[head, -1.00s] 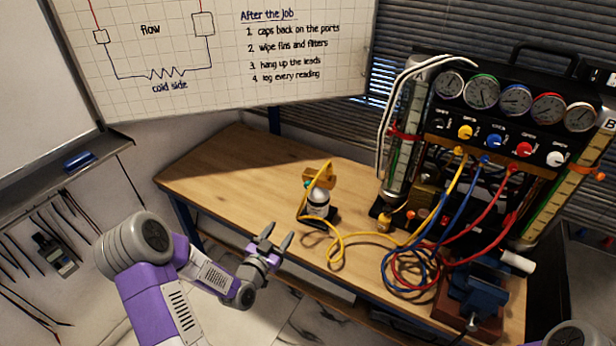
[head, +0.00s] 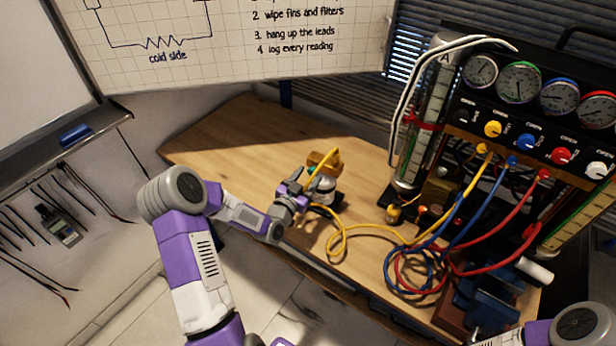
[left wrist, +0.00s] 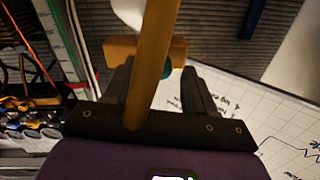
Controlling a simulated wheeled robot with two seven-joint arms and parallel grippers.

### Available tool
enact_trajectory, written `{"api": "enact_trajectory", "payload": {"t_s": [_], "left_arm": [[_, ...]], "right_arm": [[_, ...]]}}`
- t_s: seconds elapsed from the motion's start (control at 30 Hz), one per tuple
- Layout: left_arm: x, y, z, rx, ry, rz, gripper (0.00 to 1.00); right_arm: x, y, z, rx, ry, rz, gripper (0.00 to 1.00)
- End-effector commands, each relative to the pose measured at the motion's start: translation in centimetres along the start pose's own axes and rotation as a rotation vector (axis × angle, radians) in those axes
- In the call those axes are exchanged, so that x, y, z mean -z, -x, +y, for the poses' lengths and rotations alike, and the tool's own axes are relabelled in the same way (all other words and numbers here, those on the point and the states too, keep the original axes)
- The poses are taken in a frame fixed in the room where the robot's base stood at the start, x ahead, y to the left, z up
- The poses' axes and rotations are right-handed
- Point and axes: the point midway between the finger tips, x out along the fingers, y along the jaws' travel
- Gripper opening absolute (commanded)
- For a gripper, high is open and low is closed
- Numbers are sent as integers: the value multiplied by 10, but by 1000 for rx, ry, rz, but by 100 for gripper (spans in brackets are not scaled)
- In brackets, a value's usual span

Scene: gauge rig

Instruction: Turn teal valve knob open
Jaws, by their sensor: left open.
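The teal valve knob (head: 312,170) shows as a small patch on the left side of the brass block (head: 326,159), which sits on top of a small white canister (head: 324,188) on the bench. In the left wrist view the teal knob (left wrist: 166,72) shows partly, beyond the yellow hose (left wrist: 152,60) and next to the brass block (left wrist: 112,50). My left gripper (head: 302,188) is open, with its fingers pointing toward the knob from the left, close to the canister. In the wrist view its fingertips (left wrist: 157,72) stand either side of the hose and knob. I cannot tell whether they touch. My right gripper is out of view.
The yellow hose (head: 342,236) loops across the bench (head: 235,140) to the gauge panel (head: 520,115). Blue and red hoses coil in front of it, near a blue vise (head: 490,305). The bench's left part is clear.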

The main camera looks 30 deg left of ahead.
Motion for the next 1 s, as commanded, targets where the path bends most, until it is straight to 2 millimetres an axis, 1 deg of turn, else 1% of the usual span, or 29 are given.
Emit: {"api": "enact_trajectory", "payload": {"t_s": [0.1,0.3,0.33,0.6,0.67,0.7,1.0], "left_arm": [[0,-5,0,0,0,0,55],[0,-5,0,0,0,-1,55],[0,-5,0,0,0,-1,53],[0,-5,0,0,1,-1,12],[0,-5,0,0,1,-1,3],[0,-5,0,0,1,-1,0],[-1,-5,0,0,43,-1,0]], "right_arm": [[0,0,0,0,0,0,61],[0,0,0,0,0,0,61],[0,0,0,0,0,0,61],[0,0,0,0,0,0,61],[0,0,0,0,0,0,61],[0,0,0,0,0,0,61],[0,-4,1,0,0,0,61]]}}
